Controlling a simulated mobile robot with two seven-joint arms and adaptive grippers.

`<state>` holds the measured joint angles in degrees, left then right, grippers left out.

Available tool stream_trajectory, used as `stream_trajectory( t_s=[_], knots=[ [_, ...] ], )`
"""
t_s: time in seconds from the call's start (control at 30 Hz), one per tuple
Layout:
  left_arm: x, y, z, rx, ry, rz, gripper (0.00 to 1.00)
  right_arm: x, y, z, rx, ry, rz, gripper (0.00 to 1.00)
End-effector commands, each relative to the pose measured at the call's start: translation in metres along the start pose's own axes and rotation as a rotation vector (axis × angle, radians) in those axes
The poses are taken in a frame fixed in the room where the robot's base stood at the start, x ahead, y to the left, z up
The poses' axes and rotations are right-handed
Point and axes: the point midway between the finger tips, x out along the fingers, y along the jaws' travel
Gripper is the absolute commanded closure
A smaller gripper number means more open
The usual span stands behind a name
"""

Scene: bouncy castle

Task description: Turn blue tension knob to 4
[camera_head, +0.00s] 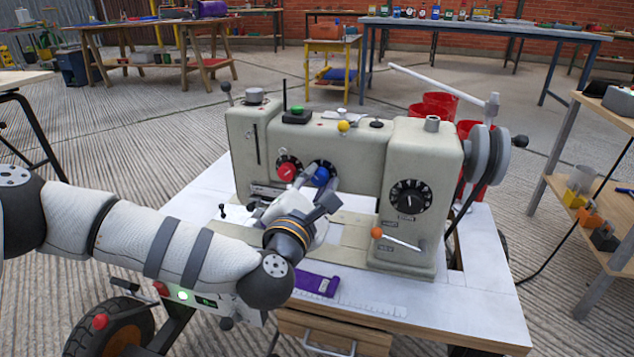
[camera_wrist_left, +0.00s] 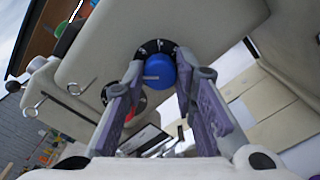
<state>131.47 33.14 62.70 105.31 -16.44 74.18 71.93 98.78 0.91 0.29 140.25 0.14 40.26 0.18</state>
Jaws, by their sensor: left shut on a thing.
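The blue tension knob (camera_head: 321,175) sits on a black numbered dial on the front of a cream sewing machine (camera_head: 345,150). In the left wrist view the blue knob (camera_wrist_left: 160,72) shows a pale pointer line running toward the picture's left; the dial numbers are too small to read. My left gripper (camera_head: 319,183) reaches the knob from the front. Its purple-padded fingers (camera_wrist_left: 159,80) stand on either side of the knob, shut on it. My right gripper is in neither view.
A red knob (camera_head: 287,170) on its own dial sits close to the left of the blue one. A large black dial (camera_head: 410,197) and an orange-tipped lever (camera_head: 378,233) are at the right. A purple object (camera_head: 318,284) lies on the white tabletop (camera_head: 470,290).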

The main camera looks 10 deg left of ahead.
Motion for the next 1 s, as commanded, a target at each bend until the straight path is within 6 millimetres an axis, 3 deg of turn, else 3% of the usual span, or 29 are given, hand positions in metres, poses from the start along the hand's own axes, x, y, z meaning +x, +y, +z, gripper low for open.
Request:
stream_trajectory(
  t_s=[0.37,1.0],
  knots=[
    [-0.001,0.003,0.003,0.205,-0.001,0.002,1.00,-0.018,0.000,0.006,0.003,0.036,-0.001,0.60],
    [0.000,0.001,0.002,0.811,0.000,0.002,1.00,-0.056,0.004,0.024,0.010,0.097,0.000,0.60]
  ],
)
